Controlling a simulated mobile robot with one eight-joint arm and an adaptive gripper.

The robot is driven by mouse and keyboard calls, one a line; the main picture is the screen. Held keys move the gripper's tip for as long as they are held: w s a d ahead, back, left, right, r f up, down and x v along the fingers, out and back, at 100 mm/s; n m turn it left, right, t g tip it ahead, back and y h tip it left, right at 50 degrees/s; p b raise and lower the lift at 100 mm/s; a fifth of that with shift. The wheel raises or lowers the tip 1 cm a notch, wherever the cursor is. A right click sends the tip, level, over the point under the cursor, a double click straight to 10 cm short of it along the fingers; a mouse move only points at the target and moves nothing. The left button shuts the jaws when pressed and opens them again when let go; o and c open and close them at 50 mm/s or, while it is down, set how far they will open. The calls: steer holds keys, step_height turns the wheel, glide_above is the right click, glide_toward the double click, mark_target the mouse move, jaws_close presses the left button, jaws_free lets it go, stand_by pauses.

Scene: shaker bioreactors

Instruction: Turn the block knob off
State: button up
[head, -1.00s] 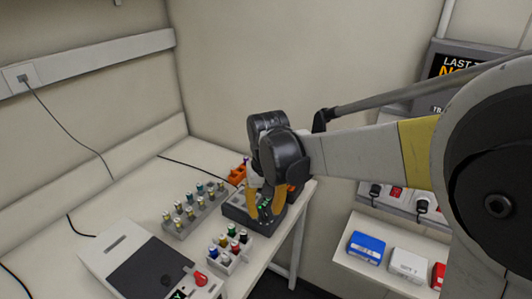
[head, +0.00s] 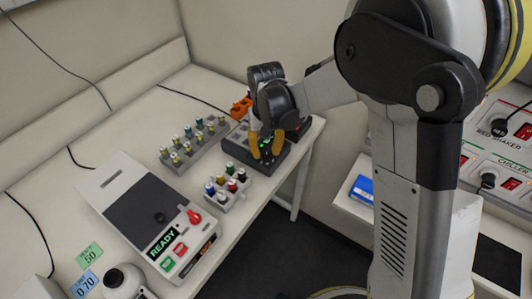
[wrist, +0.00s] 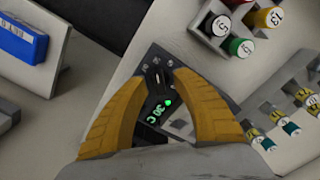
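The block (head: 262,166) is a dark grey box with a lit green display at the far right end of the bench. In the wrist view the block (wrist: 150,62) shows a green light and green digits that look like "30 C". A small dark knob-like part (wrist: 157,77) with a light mark lies between the fingertips; I cannot tell whether they touch it. My gripper (head: 266,148) points down over the block with its two orange fingers apart. In the wrist view my gripper (wrist: 161,80) is open, and its fingers hide the sides of the block.
A rack of small vials (head: 228,198) stands in front of the block, and a longer vial rack (head: 198,145) stands to its left. An orange item (head: 241,107) lies behind. A white device reading READY (head: 150,205) is nearer. A blue box (head: 362,189) sits on a shelf at right.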

steer(key=shift+f, duration=0.35)
jaws_close()
steer(key=shift+n, duration=0.3)
steer(key=n+b, duration=0.1)
steer(key=n, duration=0.3)
steer(key=shift+n, duration=2.1)
